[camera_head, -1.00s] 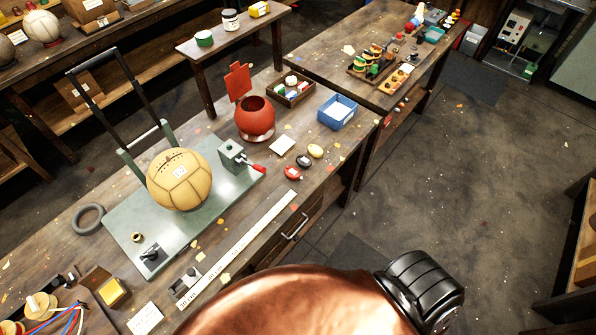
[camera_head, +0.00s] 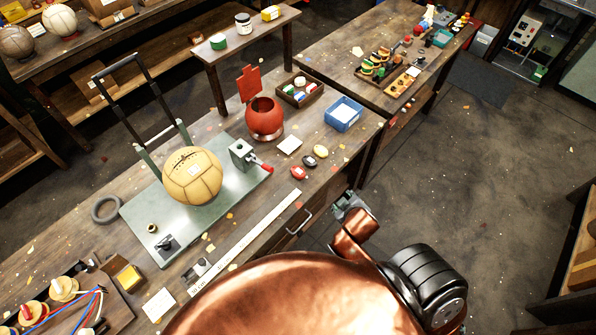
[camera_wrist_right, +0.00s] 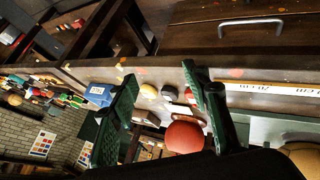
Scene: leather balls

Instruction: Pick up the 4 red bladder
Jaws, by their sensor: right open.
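A small red oval piece (camera_head: 299,172) lies on the workbench (camera_head: 258,190), near a black one (camera_head: 309,160) and a cream one (camera_head: 320,151). I cannot read any number on it. A larger round red vessel (camera_head: 265,118), open at the top, stands behind with a flat red plate upright at its back. My right gripper (camera_head: 350,203) is over the bench's front edge, right of and nearer than the small oval pieces. In the right wrist view its green fingers (camera_wrist_right: 160,72) are apart and empty, with the red vessel (camera_wrist_right: 185,137) showing between them. My left gripper is out of view.
A tan leather ball (camera_head: 192,176) sits on a grey plate fixture (camera_head: 190,225). A small clamp with a red handle (camera_head: 243,155), a pale card (camera_head: 289,145), a blue bin (camera_head: 343,113) and a wooden box of small items (camera_head: 300,92) are nearby. A long ruler (camera_head: 250,238) lies along the front.

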